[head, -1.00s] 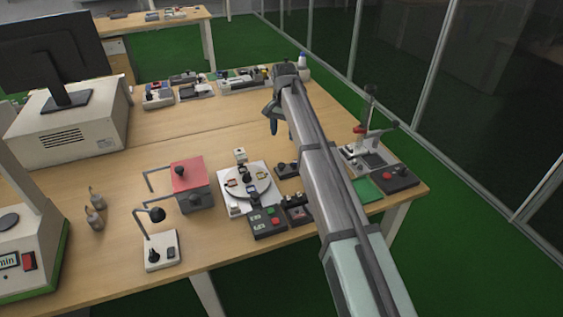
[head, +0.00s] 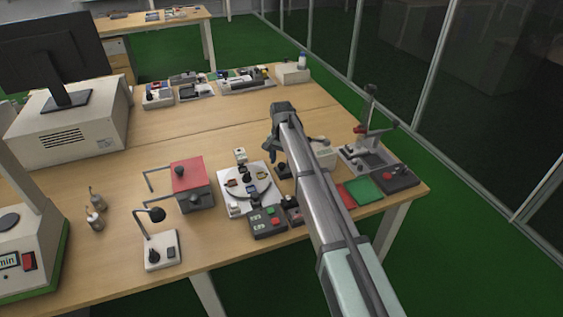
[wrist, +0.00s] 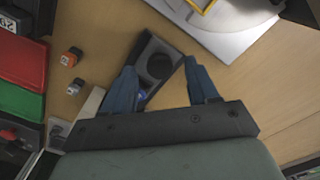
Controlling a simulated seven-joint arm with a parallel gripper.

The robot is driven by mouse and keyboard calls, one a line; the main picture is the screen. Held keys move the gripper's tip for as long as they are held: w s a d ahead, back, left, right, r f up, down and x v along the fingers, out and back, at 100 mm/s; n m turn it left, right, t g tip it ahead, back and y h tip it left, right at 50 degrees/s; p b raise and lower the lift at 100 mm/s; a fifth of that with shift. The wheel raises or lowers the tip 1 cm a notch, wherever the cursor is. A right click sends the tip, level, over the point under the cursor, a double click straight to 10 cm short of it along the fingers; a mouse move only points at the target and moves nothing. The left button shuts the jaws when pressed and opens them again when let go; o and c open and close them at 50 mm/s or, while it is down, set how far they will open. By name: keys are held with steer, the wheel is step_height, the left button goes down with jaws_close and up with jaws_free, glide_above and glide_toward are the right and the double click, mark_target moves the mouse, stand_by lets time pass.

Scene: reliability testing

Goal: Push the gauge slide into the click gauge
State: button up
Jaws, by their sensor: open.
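A small dark block with a round black knob (wrist: 160,66) lies on the table below my open gripper (wrist: 160,78) in the wrist view. It looks like the click gauge with its slide, but I cannot tell the two parts apart. The knob shows between my two blue fingers, which look apart from it; part of the block is hidden behind the left finger. In the head view the block (head: 283,171) sits just right of the white turntable plate, partly beside my arm. My gripper (head: 271,146) is above and behind it there, holding nothing visible.
The turntable plate (head: 232,207) stands left of the block, with a dark button box (head: 268,228) in front. Red (head: 347,196) and green (head: 365,189) mats and a lever press (head: 370,140) are to the right.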

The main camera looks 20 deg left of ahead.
steer(key=shift+f, duration=0.55)
steer(key=shift+c, duration=0.2)
jaws_close()
